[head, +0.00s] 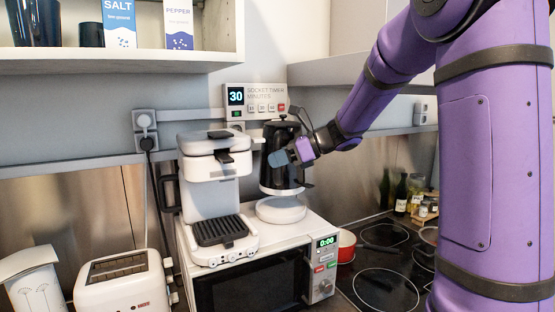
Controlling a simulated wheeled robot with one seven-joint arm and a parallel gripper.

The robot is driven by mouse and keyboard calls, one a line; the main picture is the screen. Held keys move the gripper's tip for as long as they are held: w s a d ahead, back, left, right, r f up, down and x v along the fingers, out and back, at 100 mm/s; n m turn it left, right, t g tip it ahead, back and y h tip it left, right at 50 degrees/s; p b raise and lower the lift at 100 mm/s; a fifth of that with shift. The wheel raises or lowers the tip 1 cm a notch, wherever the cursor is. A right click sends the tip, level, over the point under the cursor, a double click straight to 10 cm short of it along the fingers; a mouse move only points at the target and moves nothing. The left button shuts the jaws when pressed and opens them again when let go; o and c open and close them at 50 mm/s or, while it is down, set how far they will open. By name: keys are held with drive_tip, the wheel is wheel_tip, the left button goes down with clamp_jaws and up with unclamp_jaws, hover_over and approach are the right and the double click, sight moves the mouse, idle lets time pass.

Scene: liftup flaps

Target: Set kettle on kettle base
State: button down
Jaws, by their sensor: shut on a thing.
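The black kettle (280,177) is upright, directly above the round white kettle base (281,211) on top of the microwave. Its lower rim looks just over the base's top; whether they touch or a thin gap is left, I cannot tell. My gripper (283,158) is at the kettle's near side, shut on the kettle, with its grey-blue fingertip in front of the dark body. The handle and the exact grip are mostly hidden by the gripper.
A white coffee maker (214,188) stands close left of the base on the microwave (250,285). A socket timer (256,101) is on the wall behind. A red pot (346,246) and stove lie right. A toaster (124,289) is lower left.

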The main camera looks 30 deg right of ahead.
sight(281, 182)
drive_tip(key=shift+w+a, duration=0.15)
drive_tip(key=shift+w, duration=0.2)
drive_tip(key=shift+f, duration=3.45)
drive_tip(key=c, duration=1.3)
unclamp_jaws()
drive_tip(key=shift+s, duration=0.1)
drive_tip(key=shift+o, duration=0.2)
drive_tip(key=shift+f, duration=0.1)
drive_tip(key=v, duration=1.1)
